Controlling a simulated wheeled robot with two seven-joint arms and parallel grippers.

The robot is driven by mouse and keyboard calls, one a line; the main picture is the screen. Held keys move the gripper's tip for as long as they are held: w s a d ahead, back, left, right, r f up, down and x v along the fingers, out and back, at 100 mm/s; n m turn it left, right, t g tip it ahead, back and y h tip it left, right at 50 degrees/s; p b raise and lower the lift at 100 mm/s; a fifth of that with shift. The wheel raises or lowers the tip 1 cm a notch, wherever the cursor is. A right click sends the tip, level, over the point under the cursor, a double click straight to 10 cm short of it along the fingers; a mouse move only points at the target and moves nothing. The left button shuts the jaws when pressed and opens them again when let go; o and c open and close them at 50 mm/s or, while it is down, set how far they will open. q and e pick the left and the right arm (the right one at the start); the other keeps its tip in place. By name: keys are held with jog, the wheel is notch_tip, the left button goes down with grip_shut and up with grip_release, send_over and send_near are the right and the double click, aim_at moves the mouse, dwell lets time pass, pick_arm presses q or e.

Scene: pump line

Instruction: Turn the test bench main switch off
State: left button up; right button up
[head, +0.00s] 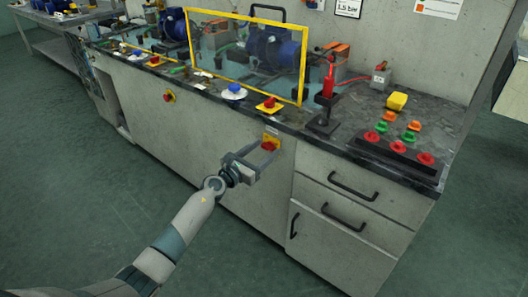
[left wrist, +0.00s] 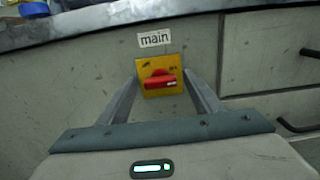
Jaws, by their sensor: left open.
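The main switch (left wrist: 160,80) is a red rotary handle on a yellow plate (left wrist: 152,66), under a label reading "main" (left wrist: 154,39) on the bench front. In the left wrist view the red handle lies roughly horizontal. In the head view the switch (head: 269,145) sits just below the worktop edge. My left gripper (head: 257,157) is open, its two fingers on either side of the switch and pointing at the panel. In the left wrist view the fingers (left wrist: 163,92) flank the plate; I cannot tell whether they touch it. My right gripper is not in view.
A red-handled lever (head: 327,92) and several coloured buttons (head: 397,139) stand right. Another red knob on yellow (head: 169,96) is on the bench front at left. Drawers (head: 357,187) lie right of the switch. The floor is clear.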

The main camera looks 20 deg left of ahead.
pick_arm(q)
jog(key=shift+w+d, duration=0.1)
jog(key=shift+w, duration=0.05)
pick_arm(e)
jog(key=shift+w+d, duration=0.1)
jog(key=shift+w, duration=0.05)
pick_arm(q)
jog(key=c, duration=1.1)
jog(key=shift+o, duration=0.2)
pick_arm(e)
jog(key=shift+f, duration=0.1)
